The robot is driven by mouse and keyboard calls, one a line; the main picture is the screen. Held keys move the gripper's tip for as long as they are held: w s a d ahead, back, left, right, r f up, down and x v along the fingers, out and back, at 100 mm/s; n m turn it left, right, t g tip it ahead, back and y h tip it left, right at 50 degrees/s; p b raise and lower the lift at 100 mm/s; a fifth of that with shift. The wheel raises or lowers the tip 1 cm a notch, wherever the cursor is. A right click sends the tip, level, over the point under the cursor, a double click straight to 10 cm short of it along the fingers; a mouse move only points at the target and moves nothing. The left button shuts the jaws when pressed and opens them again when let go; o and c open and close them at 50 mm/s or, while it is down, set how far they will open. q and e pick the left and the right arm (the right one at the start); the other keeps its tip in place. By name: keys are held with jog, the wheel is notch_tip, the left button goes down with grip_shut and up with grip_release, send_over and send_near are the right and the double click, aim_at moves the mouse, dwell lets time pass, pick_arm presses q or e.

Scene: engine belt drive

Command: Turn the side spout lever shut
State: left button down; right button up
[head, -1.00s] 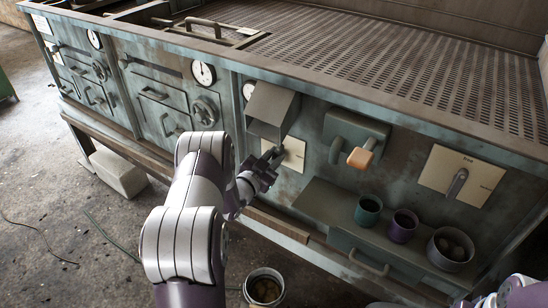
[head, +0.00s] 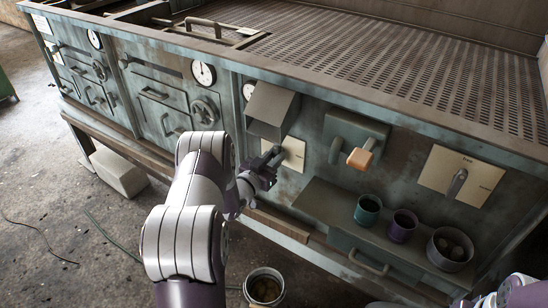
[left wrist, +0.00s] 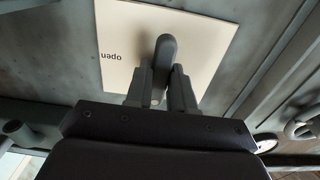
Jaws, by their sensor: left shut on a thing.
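The side spout lever (left wrist: 166,48) is a dark, round-ended handle on a cream plate (left wrist: 205,45) marked "open". The plate also shows in the head view (head: 294,153), below a grey boxy spout (head: 271,109). My left gripper (left wrist: 161,82) is shut on the lever, one finger on each side of it. In the head view my left gripper (head: 272,159) reaches the plate from the left and hides most of the lever. In the left wrist view the lever points roughly straight up the picture. My right gripper is out of view.
To the right are an orange-tipped handle (head: 360,158) and a second plate with a lever (head: 457,185). A shelf (head: 325,205) below holds a teal cup (head: 367,210), a purple cup (head: 403,226) and a grey pot (head: 450,249). A bucket (head: 264,287) stands on the floor.

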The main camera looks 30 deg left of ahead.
pick_arm(q)
jog(key=shift+f, duration=0.1)
jog(key=c, duration=1)
grip_release()
jog(key=s, duration=1.2)
jog(key=shift+s+a, duration=0.4)
jog(key=shift+a, duration=0.05)
